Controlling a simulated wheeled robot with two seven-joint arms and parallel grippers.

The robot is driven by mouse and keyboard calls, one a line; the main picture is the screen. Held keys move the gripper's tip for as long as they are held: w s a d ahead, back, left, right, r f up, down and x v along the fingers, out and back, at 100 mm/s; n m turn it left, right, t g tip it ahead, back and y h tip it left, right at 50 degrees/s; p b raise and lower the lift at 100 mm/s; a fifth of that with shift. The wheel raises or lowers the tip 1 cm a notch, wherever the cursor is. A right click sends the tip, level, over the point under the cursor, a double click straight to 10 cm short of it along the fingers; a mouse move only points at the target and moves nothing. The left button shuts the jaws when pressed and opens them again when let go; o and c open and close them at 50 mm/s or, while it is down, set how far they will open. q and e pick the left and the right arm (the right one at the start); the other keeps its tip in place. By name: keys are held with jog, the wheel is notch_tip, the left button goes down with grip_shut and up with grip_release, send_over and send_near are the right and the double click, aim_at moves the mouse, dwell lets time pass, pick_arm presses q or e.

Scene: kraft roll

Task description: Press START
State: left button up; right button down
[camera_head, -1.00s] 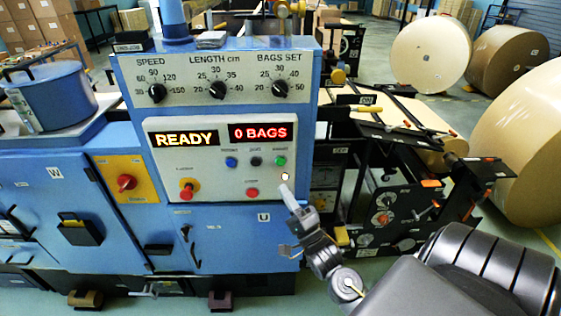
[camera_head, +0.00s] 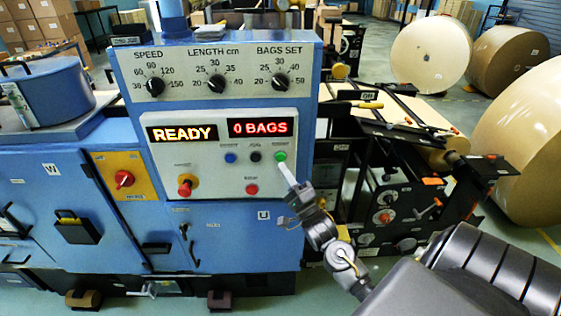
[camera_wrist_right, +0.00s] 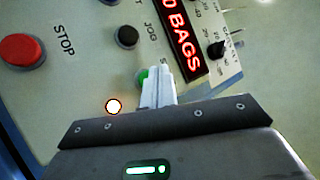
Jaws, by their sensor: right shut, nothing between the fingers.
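The green START button (camera_head: 280,155) is at the right end of the upper button row on the machine's pale control panel (camera_head: 215,192). My right gripper (camera_head: 284,168) is shut and empty, its fingertips just below the button in the head view. In the right wrist view the fingers (camera_wrist_right: 159,83) cover most of the green button (camera_wrist_right: 142,76), and its label is mostly hidden. I cannot tell whether the tips touch it. The displays read READY (camera_head: 184,134) and 0 BAGS (camera_head: 260,128). My left gripper is not in view.
A black JOG button (camera_wrist_right: 125,36) and red STOP button (camera_wrist_right: 22,50) are close by. A lit round lamp (camera_wrist_right: 113,106) is beside the fingers. A red-topped knob (camera_head: 185,187) sits at the panel's left. Large paper rolls (camera_head: 433,53) stand at right.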

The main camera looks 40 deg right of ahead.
aim_at(281, 157)
jog(key=shift+w+d, duration=0.5)
jog(key=shift+w, duration=0.1)
jog(key=shift+w+d, duration=0.1)
dwell(1.7)
jog(key=shift+w+d, duration=0.15)
jog(key=shift+w, duration=0.1)
